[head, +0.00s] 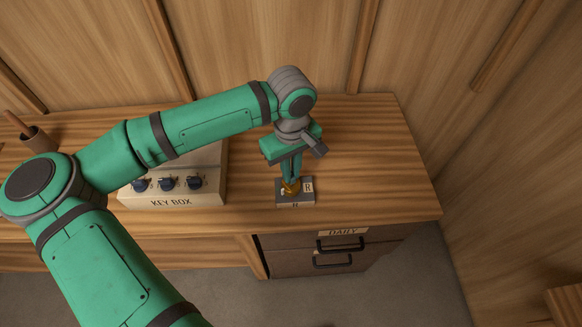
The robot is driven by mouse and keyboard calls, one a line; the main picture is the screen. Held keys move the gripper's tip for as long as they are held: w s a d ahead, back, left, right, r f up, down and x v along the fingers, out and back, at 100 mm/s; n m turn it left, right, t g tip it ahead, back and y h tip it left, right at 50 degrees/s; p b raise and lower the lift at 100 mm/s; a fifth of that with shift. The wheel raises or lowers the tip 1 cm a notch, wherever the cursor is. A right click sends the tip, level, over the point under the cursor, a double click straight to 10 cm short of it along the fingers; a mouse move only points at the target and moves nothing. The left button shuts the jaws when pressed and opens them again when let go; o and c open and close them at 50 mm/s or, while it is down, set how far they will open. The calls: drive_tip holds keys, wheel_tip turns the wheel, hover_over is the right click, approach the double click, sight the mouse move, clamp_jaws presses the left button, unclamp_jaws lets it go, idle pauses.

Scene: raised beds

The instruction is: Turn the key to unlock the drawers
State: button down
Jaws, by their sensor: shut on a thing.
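A brass-coloured key (291,188) stands at a small grey lock block (295,200) on the wooden bench top. The block carries light labels, one of them reading "R". My gripper (291,178) points down over the block and is shut on the key's upper part. The fingers hide much of the key, so its exact angle cannot be told. Below the bench's front edge are dark drawers (305,262) with black handles, the upper one labelled "DAILY". Both drawers appear closed.
A pale box (172,200) marked "KEY BOX", with several dark knobs, stands left of the lock block, partly under my arm. A brown cup (38,140) holding a stick is at the far left. The bench top (375,150) right of the block is clear.

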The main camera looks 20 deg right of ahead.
drive_tip(key=shift+m, duration=1.3)
drive_tip(key=m, duration=0.4)
drive_tip(key=shift+m, duration=0.3)
drive_tip(key=c, duration=1.7)
unclamp_jaws()
wheel_tip(320, 180, up, 11)
